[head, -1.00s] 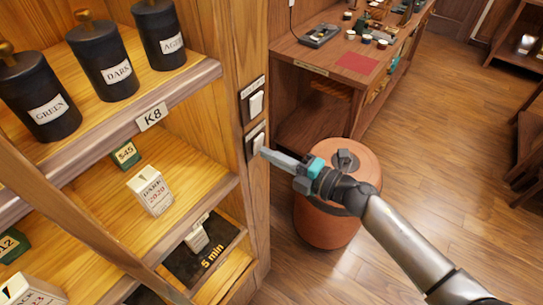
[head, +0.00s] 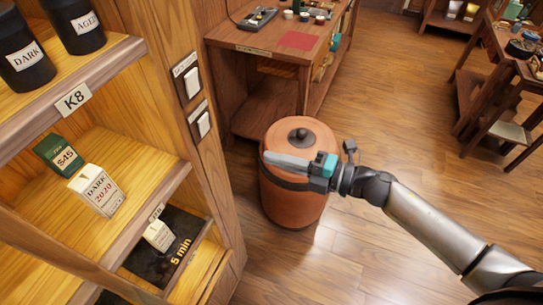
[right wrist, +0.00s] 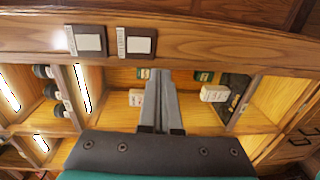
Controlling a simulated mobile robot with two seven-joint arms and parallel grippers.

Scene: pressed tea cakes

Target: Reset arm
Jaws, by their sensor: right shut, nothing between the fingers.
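My right arm reaches in from the lower right of the head view. Its gripper (head: 268,157) is shut and empty, in front of the brown lidded canister (head: 292,207) as seen from the head. The shut fingers also show in the right wrist view (right wrist: 158,75), pointing toward the shelf unit. Two switches are on the shelf's side post, an upper one (head: 191,82) and a lower one (head: 203,125). The gripper is apart from both. My left gripper is not in view.
The wooden shelf unit (head: 140,178) at left holds black jars (head: 24,62), a white DARK 2020 box (head: 97,190), a green box (head: 58,154) and a "5 min" mat (head: 183,258). A desk (head: 238,42) with a red mat stands behind.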

